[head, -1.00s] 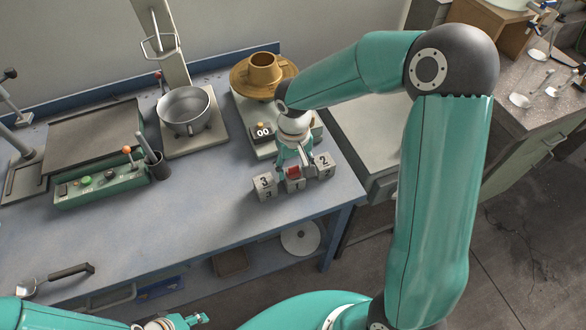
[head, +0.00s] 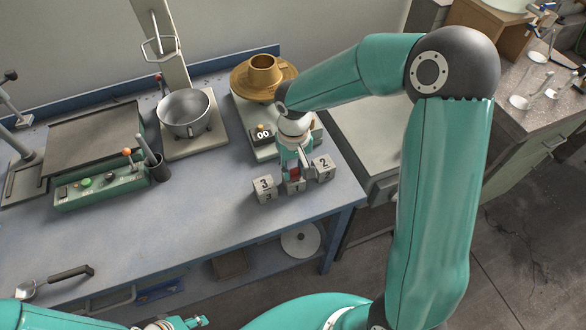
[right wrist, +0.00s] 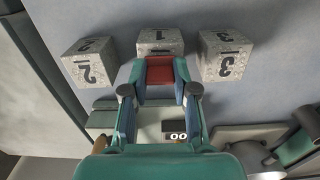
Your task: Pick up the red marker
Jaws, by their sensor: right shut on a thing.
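The red marker (right wrist: 160,72) is a small red block-like piece between the fingertips of my right gripper (right wrist: 160,92) in the right wrist view. The gripper is shut on it. In the head view the marker (head: 294,174) shows as a small red patch between the fingers of my right gripper (head: 296,172), right by the grey block marked 1 (head: 295,187). I cannot tell whether the marker rests on that block. My left gripper (head: 198,321) is partly in view at the bottom edge, away from the marker; its opening is unclear.
Blocks marked 3 (head: 264,189) and 2 (head: 323,168) flank block 1 closely. Behind stands a scale with a display (head: 263,135) and a brass piece (head: 263,70). A pan (head: 184,112) and a green control box (head: 100,187) stand left. The bench's front middle is clear.

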